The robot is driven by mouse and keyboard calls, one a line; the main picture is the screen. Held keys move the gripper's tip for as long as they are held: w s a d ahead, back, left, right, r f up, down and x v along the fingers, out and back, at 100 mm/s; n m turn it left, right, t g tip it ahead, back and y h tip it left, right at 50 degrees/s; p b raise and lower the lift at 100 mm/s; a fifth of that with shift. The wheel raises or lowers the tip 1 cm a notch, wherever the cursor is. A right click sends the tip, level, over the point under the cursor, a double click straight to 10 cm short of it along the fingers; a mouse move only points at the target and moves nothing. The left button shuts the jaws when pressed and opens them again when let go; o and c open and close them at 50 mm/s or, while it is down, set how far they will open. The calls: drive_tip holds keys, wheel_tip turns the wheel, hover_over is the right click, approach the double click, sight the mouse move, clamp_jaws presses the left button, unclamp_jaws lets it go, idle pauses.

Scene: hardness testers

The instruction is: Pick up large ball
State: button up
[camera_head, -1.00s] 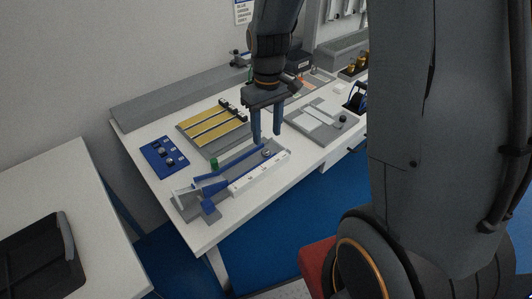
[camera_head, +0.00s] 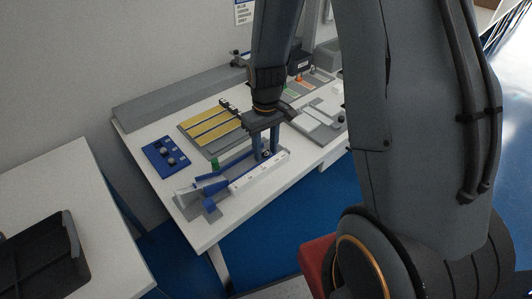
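My gripper (camera_head: 266,155) points down over the far right end of the ramp device (camera_head: 213,187), which has blue rails and a white scale strip. Its two blue fingers are apart, on either side of a small dark ball (camera_head: 266,153) there. I cannot tell whether they touch it. A blue holder plate (camera_head: 157,160) at the left of the table carries several small grey balls (camera_head: 171,161). Which ball is the large one is hard to tell at this size.
A grey board with yellow strips (camera_head: 212,126) lies behind the ramp. A green piece (camera_head: 215,162) stands beside it. A grey plate with white pieces (camera_head: 318,122) lies to the right. A second white table (camera_head: 70,180) holds a black tray (camera_head: 45,255).

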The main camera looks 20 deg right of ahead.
clamp_jaws()
drive_tip(key=shift+r, duration=0.1)
